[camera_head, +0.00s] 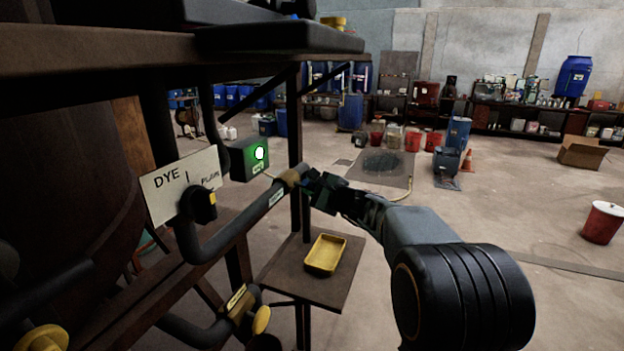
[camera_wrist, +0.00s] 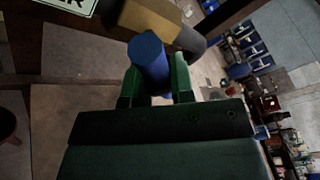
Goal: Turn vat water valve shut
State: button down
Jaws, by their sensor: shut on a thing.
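The water valve has a brass-coloured body (camera_head: 291,177) on a dark pipe beside the dye panel. The body also shows at the top of the wrist view (camera_wrist: 150,18). Its blue handle (camera_wrist: 148,58) is a round bar between the two green fingers of my gripper (camera_wrist: 155,84). My gripper (camera_head: 311,184) is shut on the handle, at the pipe's right end in the head view. The handle's lower end is hidden by the fingers. A white label (camera_head: 276,197) sits on the pipe; its wording is too small to read there.
A "DYE / PLAIN" panel (camera_head: 163,188) with a black selector knob (camera_head: 197,204) is at left. A green-lit box (camera_head: 247,160) hangs behind the pipe. A yellow tray (camera_head: 325,254) lies on a small table (camera_head: 345,280) below. A yellow-knobbed valve (camera_head: 261,320) is lower down.

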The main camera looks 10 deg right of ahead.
jog(key=m+g+p, duration=0.1)
jog(key=m+p, duration=0.1)
jog(key=p, duration=0.2)
jog(key=r+m+g+p, duration=0.1)
jog(key=m+p, duration=0.1)
jog(key=p, duration=0.3)
jog(key=shift+m+g, duration=0.4)
jog(key=m+p, duration=0.1)
jog(key=p, duration=0.1)
jog(key=m+g+p, duration=0.1)
jog(key=p, duration=0.2)
jog(key=shift+f+g+y, duration=0.2)
jog(key=shift+g+y, duration=0.1)
jog(key=shift+y, duration=0.1)
jog(key=shift+m+p, duration=0.3)
jog(key=shift+p, duration=0.1)
jog(key=shift+f+g, duration=0.2)
jog(key=shift+g, duration=0.1)
jog(key=c, duration=1)
grip_release()
jog(key=shift+f, duration=0.1)
jog(key=shift+c, duration=0.2)
jog(key=shift+s, duration=0.1)
jog(key=b+v, duration=0.2)
jog(key=v, duration=1.1)
jog(key=shift+s+d+b, duration=0.25)
jog(key=shift+d+b, duration=0.05)
